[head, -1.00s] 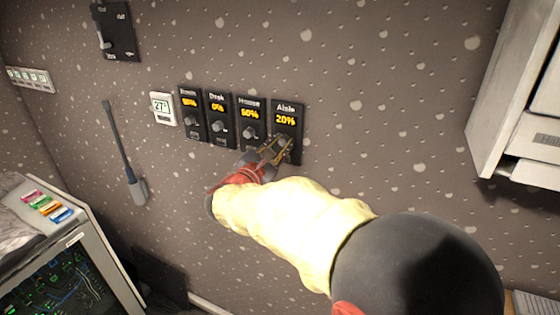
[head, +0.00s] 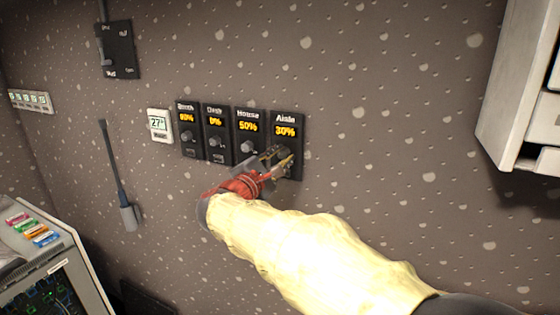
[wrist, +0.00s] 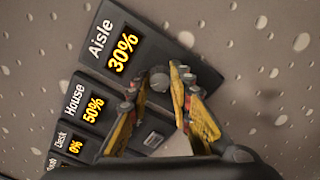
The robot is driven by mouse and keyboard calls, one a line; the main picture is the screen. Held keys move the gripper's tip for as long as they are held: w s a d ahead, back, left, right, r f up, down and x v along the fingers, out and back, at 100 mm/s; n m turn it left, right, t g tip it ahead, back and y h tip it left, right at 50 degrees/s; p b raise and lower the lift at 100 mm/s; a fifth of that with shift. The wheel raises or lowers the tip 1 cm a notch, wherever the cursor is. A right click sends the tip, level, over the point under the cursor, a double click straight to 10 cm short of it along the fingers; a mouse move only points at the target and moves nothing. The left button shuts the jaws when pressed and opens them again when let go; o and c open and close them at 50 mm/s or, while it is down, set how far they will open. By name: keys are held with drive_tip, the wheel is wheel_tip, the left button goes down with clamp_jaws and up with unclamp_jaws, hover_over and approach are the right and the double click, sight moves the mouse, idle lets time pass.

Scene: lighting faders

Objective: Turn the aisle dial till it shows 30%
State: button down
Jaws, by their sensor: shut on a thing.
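The aisle dial panel (head: 285,118) is the rightmost of a row of black dial panels on the wall, and its yellow display reads 30%. The wrist view shows the same panel (wrist: 110,38) tilted, also reading 30%. Its round grey knob (wrist: 159,82) sits between my fingertips. My gripper (head: 281,157) reaches the lower part of this panel and is shut on the knob; in the wrist view my gripper (wrist: 165,76) has one yellow-and-black finger on each side of it. In the head view the fingers hide the knob.
The house panel (head: 248,127), reading 50%, is just left of the aisle panel. The desk panel (head: 215,122) and a further panel (head: 187,117) follow, then a white thermostat (head: 159,126). The wall right of the aisle panel is bare up to a white cabinet (head: 508,90).

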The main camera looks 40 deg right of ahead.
drive_tip(key=c, duration=1.6)
unclamp_jaws()
drive_tip(key=v, duration=1.2)
